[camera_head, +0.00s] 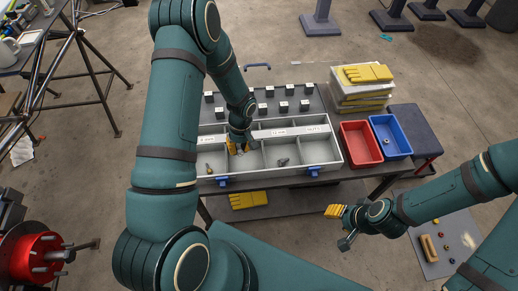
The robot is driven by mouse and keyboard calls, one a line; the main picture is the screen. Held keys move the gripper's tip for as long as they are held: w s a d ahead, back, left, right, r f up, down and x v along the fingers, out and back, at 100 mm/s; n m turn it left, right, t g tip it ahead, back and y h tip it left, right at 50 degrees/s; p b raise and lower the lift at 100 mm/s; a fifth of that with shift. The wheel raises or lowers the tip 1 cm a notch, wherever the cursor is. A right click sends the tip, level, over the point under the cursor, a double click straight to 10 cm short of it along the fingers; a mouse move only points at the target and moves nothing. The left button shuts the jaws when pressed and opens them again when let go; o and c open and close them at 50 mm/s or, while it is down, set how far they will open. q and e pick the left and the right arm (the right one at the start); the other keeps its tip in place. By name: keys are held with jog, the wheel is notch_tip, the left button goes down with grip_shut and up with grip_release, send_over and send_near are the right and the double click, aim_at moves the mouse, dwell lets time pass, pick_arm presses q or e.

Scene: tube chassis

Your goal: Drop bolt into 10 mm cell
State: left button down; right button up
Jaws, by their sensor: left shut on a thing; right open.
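A grey sorting case (312,152) with several cells lies open on the workbench, with white label strips (290,131) across its middle. The labels are too small to read, so I cannot tell which cell is the 10 mm one. My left gripper (238,150) reaches down into the front row, over the second cell from the left. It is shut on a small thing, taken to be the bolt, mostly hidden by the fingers. Small dark hardware (283,161) lies in the cell to its right, and a small piece (208,168) in the leftmost cell. My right gripper (335,212) is open and empty, in front of the bench.
Several small dark blocks with pale tops (284,106) stand behind the case. A red bin (360,144) and a blue bin (391,136) stand at its right. Yellow items top a white stack (361,88) at the back right. Blue latches (313,171) line the case's front edge.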

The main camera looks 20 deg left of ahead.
pick_arm(q)
jog(key=shift+f+b, duration=0.45)
jog(key=shift+f, duration=0.65)
jog(key=c, duration=0.9)
grip_release()
jog(key=shift+r, duration=0.1)
jog(key=r, duration=0.4)
jog(key=w+r, duration=0.1)
jog(key=r, duration=0.2)
jog(key=w+r, duration=0.1)
jog(key=r, duration=0.3)
jog(key=shift+d+r, duration=0.15)
jog(key=shift+r, duration=0.2)
